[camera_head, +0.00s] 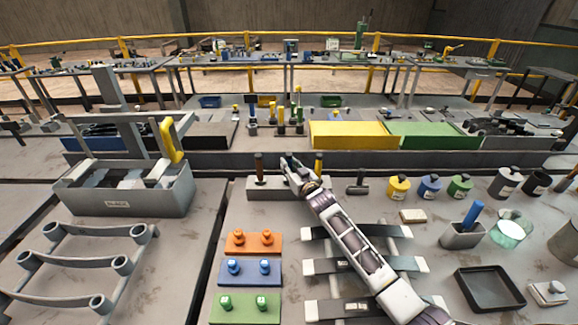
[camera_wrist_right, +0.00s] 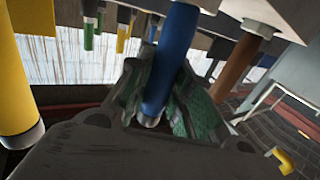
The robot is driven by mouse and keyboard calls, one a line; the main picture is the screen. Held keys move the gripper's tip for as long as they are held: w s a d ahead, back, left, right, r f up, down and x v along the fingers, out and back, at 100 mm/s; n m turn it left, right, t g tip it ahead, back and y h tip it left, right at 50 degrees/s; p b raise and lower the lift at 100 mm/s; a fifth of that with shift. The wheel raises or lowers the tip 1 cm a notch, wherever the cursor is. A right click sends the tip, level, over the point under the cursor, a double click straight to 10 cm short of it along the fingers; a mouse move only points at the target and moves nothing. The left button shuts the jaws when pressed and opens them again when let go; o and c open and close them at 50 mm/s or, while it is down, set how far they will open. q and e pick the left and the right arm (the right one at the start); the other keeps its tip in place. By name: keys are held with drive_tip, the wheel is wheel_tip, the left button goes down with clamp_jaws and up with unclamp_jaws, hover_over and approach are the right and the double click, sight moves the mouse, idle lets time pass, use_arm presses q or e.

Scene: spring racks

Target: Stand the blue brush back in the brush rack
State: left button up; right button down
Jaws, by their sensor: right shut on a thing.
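The brush rack (camera_head: 283,194) is a low grey block in the middle of the head view. A dark-handled brush (camera_head: 260,168) stands at its left and a yellow brush (camera_head: 319,162) at its right. My right gripper (camera_head: 292,168) is at the rack between them, shut on the blue brush. In the right wrist view the blue brush (camera_wrist_right: 172,55) lies between the green finger pads (camera_wrist_right: 160,95), with the yellow brush (camera_wrist_right: 12,85) left and a brown handle (camera_wrist_right: 235,65) right. Whether the blue brush's lower end is seated is hidden. My left gripper is not in view.
A grey toolbox (camera_head: 125,200) stands left. Orange (camera_head: 250,242), blue and green peg boards lie in front of the rack. Yellow (camera_head: 398,188), blue and green pots stand right. Another blue handle (camera_head: 473,215) stands in a grey holder (camera_head: 458,237). A black tray (camera_head: 490,288) lies front right.

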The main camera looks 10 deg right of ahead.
sight(289, 154)
drive_tip(key=shift+f, duration=0.2)
drive_tip(key=c, duration=1.2)
unclamp_jaws()
drive_tip(key=o, duration=0.5)
drive_tip(key=shift+r+p, duration=0.7)
drive_tip(key=shift+r, duration=0.25)
drive_tip(key=shift+r+p, duration=2.35)
drive_tip(key=shift+r, duration=0.25)
drive_tip(key=shift+f, duration=0.1)
